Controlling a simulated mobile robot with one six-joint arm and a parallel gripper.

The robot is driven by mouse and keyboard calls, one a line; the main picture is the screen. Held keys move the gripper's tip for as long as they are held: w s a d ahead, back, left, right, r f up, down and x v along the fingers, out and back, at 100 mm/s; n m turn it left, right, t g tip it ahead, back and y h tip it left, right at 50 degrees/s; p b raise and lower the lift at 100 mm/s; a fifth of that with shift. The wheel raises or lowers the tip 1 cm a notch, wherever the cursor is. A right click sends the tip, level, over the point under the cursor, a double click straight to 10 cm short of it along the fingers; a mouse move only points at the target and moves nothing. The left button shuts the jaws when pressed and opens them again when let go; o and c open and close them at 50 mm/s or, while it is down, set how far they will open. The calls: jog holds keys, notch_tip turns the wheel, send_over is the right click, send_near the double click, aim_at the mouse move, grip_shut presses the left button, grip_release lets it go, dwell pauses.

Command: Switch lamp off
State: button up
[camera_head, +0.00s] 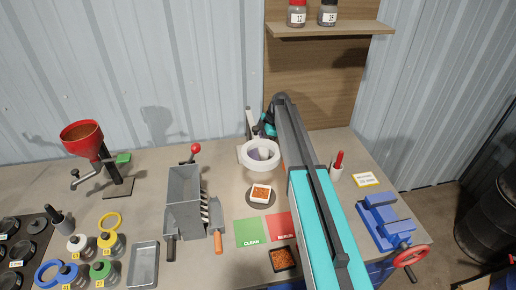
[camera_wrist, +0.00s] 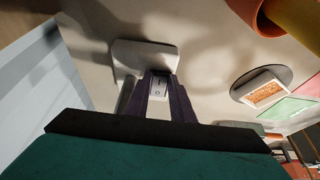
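The lamp shows in the head view as a white ring head (camera_head: 259,154) above the bench, left of my arm. Whether it is lit is hard to tell. In the wrist view, a pale base plate (camera_wrist: 145,56) lies on the bench with a small white rocker switch (camera_wrist: 159,86) marked with a line and a circle. My gripper (camera_wrist: 161,76) has its dark fingers on either side of the switch, with a gap between them. Nothing is held. Contact with the switch cannot be told. In the head view my arm hides most of the gripper.
A white dish of orange granules (camera_head: 261,194) sits below the lamp ring. A red marker in a white holder (camera_head: 337,168) and a blue vise (camera_head: 385,222) stand right of my arm. A grey hopper machine (camera_head: 184,198) stands left. The corrugated wall is close behind.

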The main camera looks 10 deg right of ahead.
grip_shut()
jog(key=shift+a+b, duration=0.15)
jog(key=shift+b, duration=0.3)
jog(key=shift+h+b, duration=0.35)
jog(key=shift+h, duration=0.05)
jog(key=shift+a+r+h+b, duration=0.3)
jog(key=shift+h+b, duration=0.3)
jog(key=shift+h, duration=0.2)
jog(key=o, duration=0.6)
grip_release()
jog(key=shift+c, duration=0.2)
jog(key=shift+r, duration=0.1)
